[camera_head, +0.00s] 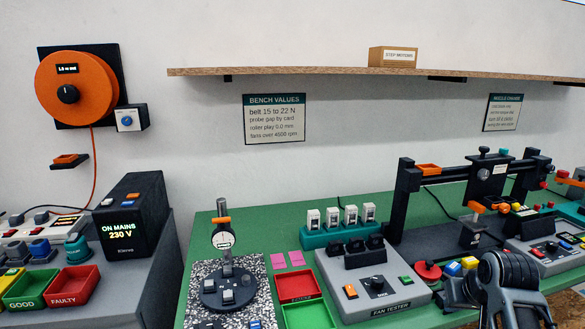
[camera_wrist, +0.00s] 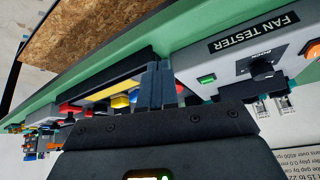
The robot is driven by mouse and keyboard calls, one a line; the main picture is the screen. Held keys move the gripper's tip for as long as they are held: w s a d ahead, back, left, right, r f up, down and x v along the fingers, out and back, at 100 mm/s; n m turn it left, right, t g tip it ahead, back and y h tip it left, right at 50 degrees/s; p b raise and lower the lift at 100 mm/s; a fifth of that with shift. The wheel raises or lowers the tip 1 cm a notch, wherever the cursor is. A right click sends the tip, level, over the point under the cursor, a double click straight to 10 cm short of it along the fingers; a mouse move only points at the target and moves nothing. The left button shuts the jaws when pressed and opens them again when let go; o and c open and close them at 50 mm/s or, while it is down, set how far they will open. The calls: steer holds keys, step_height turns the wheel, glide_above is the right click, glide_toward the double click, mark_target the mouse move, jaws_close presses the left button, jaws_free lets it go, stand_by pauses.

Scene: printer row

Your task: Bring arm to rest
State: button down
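My arm shows at the lower right of the head view, grey with a dark ribbed joint, over the front of the green bench (camera_head: 205,240). My gripper (camera_head: 455,291) points left, close to the right side of the fan tester (camera_head: 385,299). In the wrist view the two dark fingers of my gripper (camera_wrist: 161,84) lie side by side with no visible gap. Nothing shows between them. The fan tester (camera_wrist: 245,68) is just right of the fingertips there, upside-down in the picture; I cannot tell whether they touch.
Red, yellow and blue parts (camera_head: 452,268) lie close behind my gripper. A black gantry frame (camera_head: 405,200) stands behind, with a control box (camera_head: 548,250) to the right. Red and green trays (camera_head: 297,285) sit left of the tester. A shelf (camera_head: 300,71) runs above.

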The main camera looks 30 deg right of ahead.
steer(key=s+a+f+n+t, duration=0.15)
steer(key=s+a, duration=0.25)
steer(key=a, duration=0.4)
steer(key=s+a+f+t, duration=0.2)
steer(key=s+a+f, duration=0.1)
steer(key=a, duration=0.5)
steer(key=s+a+f+n+t, duration=0.1)
steer(key=s+a+f, duration=0.25)
steer(key=a, duration=0.45)
steer(key=s+a+r+n+t+y, duration=0.1)
steer(key=s+a+r, duration=0.2)
steer(key=s+r, duration=0.2)
steer(key=s+a+r+n+t+y, duration=0.1)
steer(key=s+a+r+n+t, duration=0.1)
steer(key=s+r, duration=0.3)
steer(key=s+a+r+n+t+y+b, duration=0.1)
steer(key=s+a+r, duration=0.3)
steer(key=s, duration=0.5)
step_height(320, 180, up, 2)
steer(key=shift+a+r+t, duration=0.1)
steer(key=shift+a+t, duration=0.05)
steer(key=shift+t, duration=0.6)
steer(key=shift+n, duration=0.25)
